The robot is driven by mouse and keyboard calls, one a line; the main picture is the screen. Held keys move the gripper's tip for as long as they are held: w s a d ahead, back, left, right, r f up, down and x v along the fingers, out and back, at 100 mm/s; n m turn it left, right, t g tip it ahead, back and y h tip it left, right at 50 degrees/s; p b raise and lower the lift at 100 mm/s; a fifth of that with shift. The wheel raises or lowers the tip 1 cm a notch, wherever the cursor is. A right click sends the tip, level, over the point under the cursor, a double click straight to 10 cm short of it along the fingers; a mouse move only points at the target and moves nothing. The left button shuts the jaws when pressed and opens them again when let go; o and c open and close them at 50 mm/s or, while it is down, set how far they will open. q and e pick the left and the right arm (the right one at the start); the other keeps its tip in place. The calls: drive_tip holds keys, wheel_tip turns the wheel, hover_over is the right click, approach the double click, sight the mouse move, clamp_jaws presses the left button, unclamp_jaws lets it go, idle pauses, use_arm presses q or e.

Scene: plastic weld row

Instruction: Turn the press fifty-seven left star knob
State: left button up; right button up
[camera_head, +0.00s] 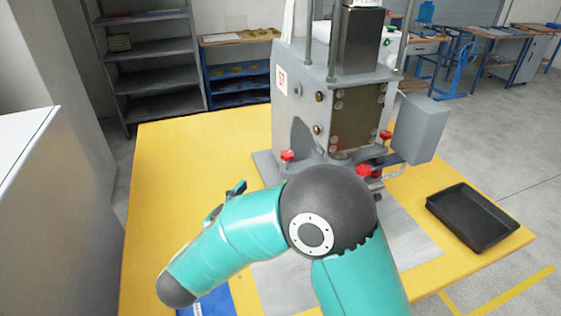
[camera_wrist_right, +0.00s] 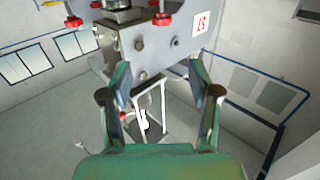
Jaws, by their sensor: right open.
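The press with the label 57 (camera_head: 281,80) stands on the yellow table. Its left red star knob (camera_head: 287,156) sits at the left front of its base, upright and uncovered in the head view. The press appears upside down in the right wrist view, where a red knob (camera_wrist_right: 162,20) shows near the label side. My right gripper (camera_head: 226,200) shows partly behind my teal arm, left of and nearer than the left knob. In the right wrist view its two fingers (camera_wrist_right: 158,85) are spread, with nothing between them and apart from the knobs. My left gripper is not in view.
More red knobs (camera_head: 385,135) are at the right of the press, beside a grey box (camera_head: 420,128). A black tray (camera_head: 472,216) lies on the table's right. The table's left side (camera_head: 165,185) is clear. Grey shelves (camera_head: 150,60) stand behind.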

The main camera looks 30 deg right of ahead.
sight(284, 158)
drive_tip(key=p+x, duration=0.1)
drive_tip(key=x, duration=0.4)
drive_tip(key=p+x, duration=0.1)
drive_tip(key=x, duration=0.4)
drive_tip(key=p+x, duration=0.2)
drive_tip(key=x, duration=0.3)
drive_tip(key=shift+w+d+f, duration=0.2)
drive_tip(key=shift+w+f, duration=0.1)
drive_tip(key=shift+w, duration=0.05)
drive_tip(key=shift+w+d, duration=0.3)
drive_tip(key=shift+d, duration=0.2)
drive_tip(key=c, duration=1.2)
